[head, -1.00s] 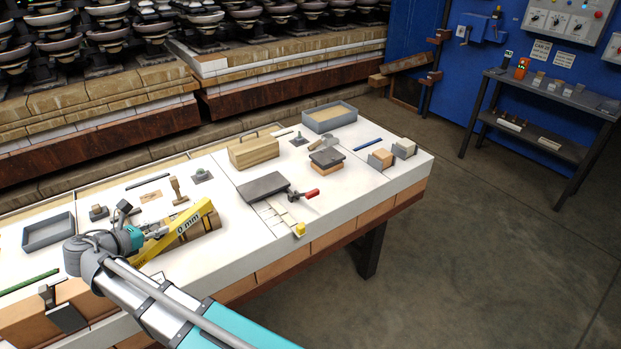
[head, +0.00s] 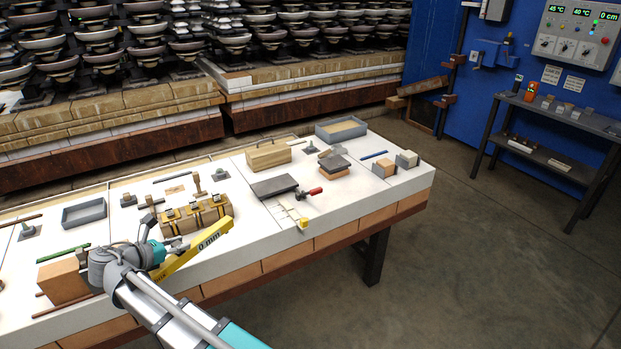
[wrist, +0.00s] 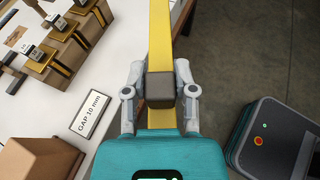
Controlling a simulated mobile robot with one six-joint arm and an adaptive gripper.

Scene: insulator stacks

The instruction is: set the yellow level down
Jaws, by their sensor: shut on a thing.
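My gripper (wrist: 160,88) is shut on the level. In the head view my gripper (head: 157,262) is at the level's near-left end, partly hidden by my wrist.
A brown clamped block assembly (head: 195,215) lies on the bench just behind the level; it also shows in the wrist view (wrist: 65,45). A "GAP 10 mm" label (wrist: 91,113) and a brown block (wrist: 38,158) lie left of my gripper. A grey tray (head: 84,213) stands farther back.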

